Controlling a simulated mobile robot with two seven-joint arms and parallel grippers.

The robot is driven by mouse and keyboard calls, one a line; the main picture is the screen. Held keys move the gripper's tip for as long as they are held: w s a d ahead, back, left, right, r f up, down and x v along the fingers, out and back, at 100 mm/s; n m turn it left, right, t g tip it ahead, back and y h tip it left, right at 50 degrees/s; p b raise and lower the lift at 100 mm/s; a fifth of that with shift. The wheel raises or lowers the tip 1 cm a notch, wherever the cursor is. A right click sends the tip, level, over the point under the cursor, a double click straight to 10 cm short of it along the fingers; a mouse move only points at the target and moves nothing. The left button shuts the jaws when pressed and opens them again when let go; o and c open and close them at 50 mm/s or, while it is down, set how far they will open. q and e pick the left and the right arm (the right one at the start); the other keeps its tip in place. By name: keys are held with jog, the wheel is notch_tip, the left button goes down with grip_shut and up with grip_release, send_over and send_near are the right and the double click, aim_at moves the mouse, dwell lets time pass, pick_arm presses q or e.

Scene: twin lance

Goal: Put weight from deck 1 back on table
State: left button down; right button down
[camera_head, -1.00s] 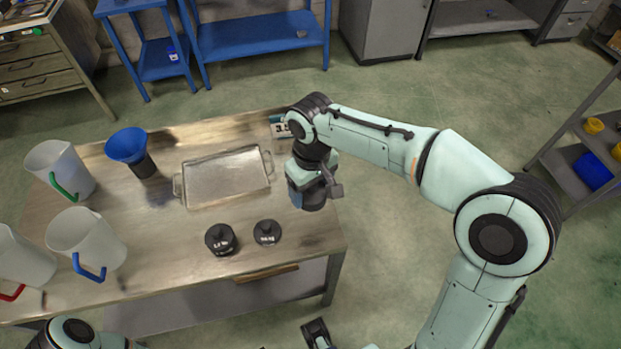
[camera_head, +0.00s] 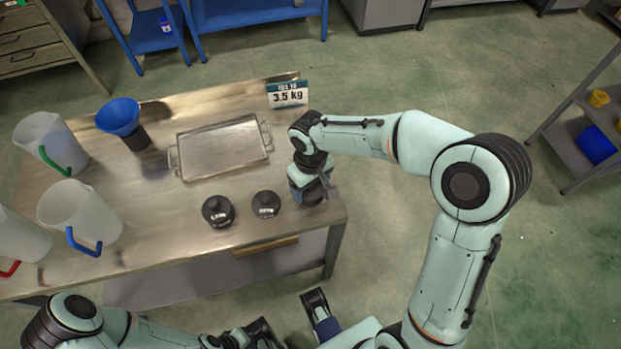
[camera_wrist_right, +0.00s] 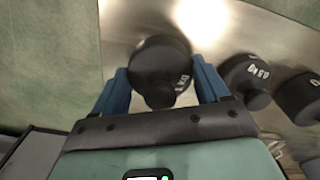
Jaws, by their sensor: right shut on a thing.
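My right gripper (camera_head: 312,193) is over the right end of the steel table (camera_head: 160,258). In the right wrist view, its blue fingers stand on both sides of a black weight (camera_wrist_right: 160,68) with a knob and white marking, and it is shut on it. I cannot tell whether this weight touches the tabletop. Two similar black weights, one nearer (camera_head: 265,204) and one further left (camera_head: 217,211), stand on the table to its left. My left gripper (camera_head: 290,318) is low at the bottom edge, in front of the table, partly cut off; its jaw state is unclear. No deck is identifiable.
A metal tray (camera_head: 178,172) with handles lies mid-table. A blue funnel-topped vessel (camera_head: 120,117) and several white jugs (camera_head: 80,212) stand at the left. A sign reading 3.5 kg (camera_head: 287,94) stands at the back right corner. The front strip of table is clear.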

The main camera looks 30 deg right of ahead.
dwell(0.3)
grip_release()
jog(key=shift+f, duration=0.1)
jog(key=shift+r, duration=0.25)
notch_tip(320, 180, up, 12)
jog(key=shift+f+p, duration=0.1)
jog(key=shift+p, duration=1.1)
